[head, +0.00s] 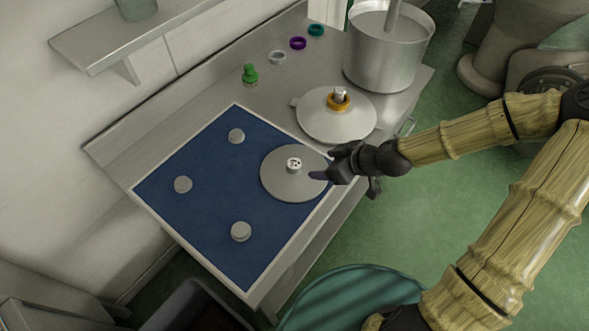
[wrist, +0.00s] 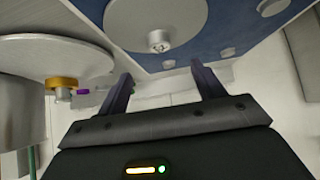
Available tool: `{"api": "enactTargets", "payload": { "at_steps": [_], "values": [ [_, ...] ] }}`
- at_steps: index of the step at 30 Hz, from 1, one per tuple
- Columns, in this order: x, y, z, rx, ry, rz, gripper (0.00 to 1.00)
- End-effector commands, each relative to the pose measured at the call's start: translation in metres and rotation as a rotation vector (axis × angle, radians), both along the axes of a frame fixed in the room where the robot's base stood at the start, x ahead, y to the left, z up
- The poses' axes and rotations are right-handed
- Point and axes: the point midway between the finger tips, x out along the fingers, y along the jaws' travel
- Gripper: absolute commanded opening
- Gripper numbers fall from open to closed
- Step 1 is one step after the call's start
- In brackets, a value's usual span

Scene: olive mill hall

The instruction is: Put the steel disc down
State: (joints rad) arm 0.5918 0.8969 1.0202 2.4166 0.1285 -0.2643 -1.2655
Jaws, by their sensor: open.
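The steel disc (head: 284,181) is a flat grey round plate with a small knob at its centre. It lies on the right side of the blue mat (head: 207,206) on the metal bench. It also shows at the top of the wrist view (wrist: 132,24), with its knob facing the camera. My gripper (head: 322,168) is by the disc's right edge in the head view. In the wrist view its two fingers (wrist: 163,85) are spread apart with nothing between them. The gripper is open and apart from the knob.
Several small grey pegs, one of them (head: 183,184), stand on the mat. A lidded dish with an orange ring (head: 318,122) stands behind the disc, and a steel pot (head: 385,55) beyond it. A green piece (head: 250,73) and coloured rings (head: 298,43) lie at the back.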

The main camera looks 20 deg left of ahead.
Motion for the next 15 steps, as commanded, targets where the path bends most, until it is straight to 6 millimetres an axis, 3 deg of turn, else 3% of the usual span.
{"api": "enactTargets", "payload": {
  "at_steps": [15],
  "values": [
    [0.019, 0.046, -0.049, 0.001, 0.002, -0.001, 0.68]
  ]
}}
